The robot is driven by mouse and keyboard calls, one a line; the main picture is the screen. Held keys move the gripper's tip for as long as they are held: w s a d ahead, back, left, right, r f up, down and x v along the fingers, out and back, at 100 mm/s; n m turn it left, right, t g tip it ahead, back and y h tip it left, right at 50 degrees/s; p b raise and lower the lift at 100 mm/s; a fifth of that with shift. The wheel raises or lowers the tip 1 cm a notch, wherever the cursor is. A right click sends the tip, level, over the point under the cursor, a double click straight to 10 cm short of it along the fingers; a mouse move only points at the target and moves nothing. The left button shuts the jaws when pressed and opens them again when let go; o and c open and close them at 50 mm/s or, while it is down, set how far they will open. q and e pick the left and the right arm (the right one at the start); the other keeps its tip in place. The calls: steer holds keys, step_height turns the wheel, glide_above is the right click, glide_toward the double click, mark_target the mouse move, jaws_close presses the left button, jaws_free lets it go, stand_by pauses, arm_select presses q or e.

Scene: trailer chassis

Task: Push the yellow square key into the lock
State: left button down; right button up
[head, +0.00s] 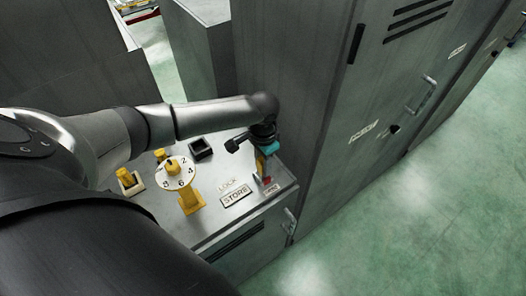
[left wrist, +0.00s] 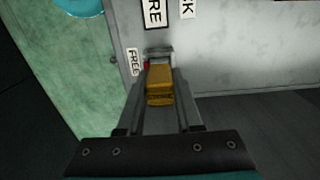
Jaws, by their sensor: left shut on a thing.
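My left gripper (head: 265,168) is over the front right corner of the grey cabinet top, pointing down. In the left wrist view its two fingers (left wrist: 160,105) are shut on the yellow square key (left wrist: 160,84), a blocky yellow piece. A small grey fitting (left wrist: 158,54) with a red part (left wrist: 146,64) beside it lies just beyond the key, next to the FREE label; I take it for the lock. The red part also shows in the head view (head: 266,181). The far end of the key is hidden, so I cannot tell how deep it sits. My right gripper is not in view.
On the cabinet top (head: 215,225) stand a numbered white dial (head: 174,174) on a yellow post, a black square socket (head: 201,148) and a yellow piece in a pale holder (head: 128,180). A tall grey locker (head: 330,120) rises close right.

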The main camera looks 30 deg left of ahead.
arm_select(q)
steer(key=shift+f+b, duration=0.3)
steer(key=shift+f, duration=0.35)
steer(key=c, duration=0.5)
jaws_free()
step_height(320, 180, up, 15)
steer(key=p, duration=0.1)
steer(key=shift+r, duration=0.1)
